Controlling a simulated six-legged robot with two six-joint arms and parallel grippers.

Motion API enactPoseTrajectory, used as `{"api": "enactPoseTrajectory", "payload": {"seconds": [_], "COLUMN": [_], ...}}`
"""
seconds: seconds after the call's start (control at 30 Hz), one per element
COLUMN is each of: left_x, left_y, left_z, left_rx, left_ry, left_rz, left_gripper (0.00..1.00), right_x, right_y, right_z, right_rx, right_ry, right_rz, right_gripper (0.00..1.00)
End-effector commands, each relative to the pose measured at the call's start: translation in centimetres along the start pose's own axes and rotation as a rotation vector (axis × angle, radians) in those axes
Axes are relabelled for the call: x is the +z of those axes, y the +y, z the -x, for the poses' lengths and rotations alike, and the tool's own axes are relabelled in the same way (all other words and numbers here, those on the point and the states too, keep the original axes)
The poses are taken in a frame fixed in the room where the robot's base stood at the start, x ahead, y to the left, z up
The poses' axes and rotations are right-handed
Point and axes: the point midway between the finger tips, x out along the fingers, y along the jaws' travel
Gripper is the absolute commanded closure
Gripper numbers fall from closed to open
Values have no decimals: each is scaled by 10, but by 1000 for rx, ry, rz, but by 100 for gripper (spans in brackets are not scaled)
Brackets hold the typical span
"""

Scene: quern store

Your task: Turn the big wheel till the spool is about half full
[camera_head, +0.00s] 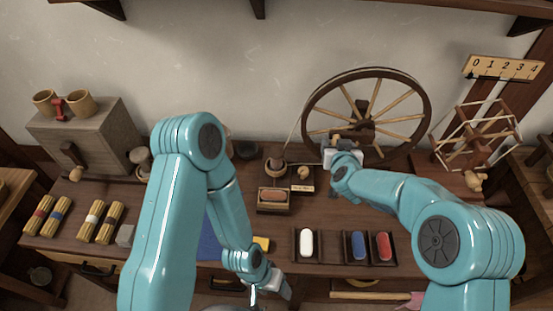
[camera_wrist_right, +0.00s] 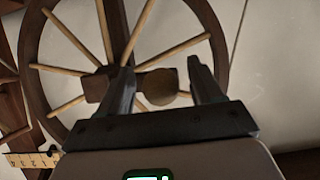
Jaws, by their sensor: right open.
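The big wheel (camera_head: 366,124), dark wood with pale spokes, stands against the back wall; it also shows in the right wrist view (camera_wrist_right: 110,66). My right gripper (camera_head: 335,146) is at the wheel's lower left. In the right wrist view its fingers (camera_wrist_right: 164,88) are apart, and a round wooden knob (camera_wrist_right: 160,87) shows between them in the picture; contact cannot be told. A brown spool-like piece (camera_head: 275,166) stands left of the wheel, with a thin cord up toward the rim. How full it is cannot be told. My left gripper (camera_head: 277,284) is low at the front; its fingers are unclear.
A tray with a white piece (camera_head: 306,242) and another with blue and red pieces (camera_head: 371,246) lie at the front. A wooden reel (camera_head: 478,135) stands right, below a numbered scale (camera_head: 504,68). Yellow bundles (camera_head: 100,222) and a grey cabinet (camera_head: 85,137) are left.

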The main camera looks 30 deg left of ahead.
Motion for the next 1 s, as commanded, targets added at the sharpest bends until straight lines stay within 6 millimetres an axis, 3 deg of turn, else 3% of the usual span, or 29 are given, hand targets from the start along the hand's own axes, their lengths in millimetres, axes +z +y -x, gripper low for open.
{"api": "enactPoseTrajectory", "payload": {"seconds": [0.63, 1.0], "left_x": [0, 0], "left_y": [0, 0], "left_z": [-1, -1], "left_rx": [0, 0], "left_ry": [0, 0], "left_rz": [0, 0], "left_gripper": [37, 37], "right_x": [0, 0], "right_y": [0, 0], "right_z": [63, 70], "right_rx": [0, 1], "right_ry": [0, 0], "right_rz": [-1, -1], "right_gripper": [34, 34]}}
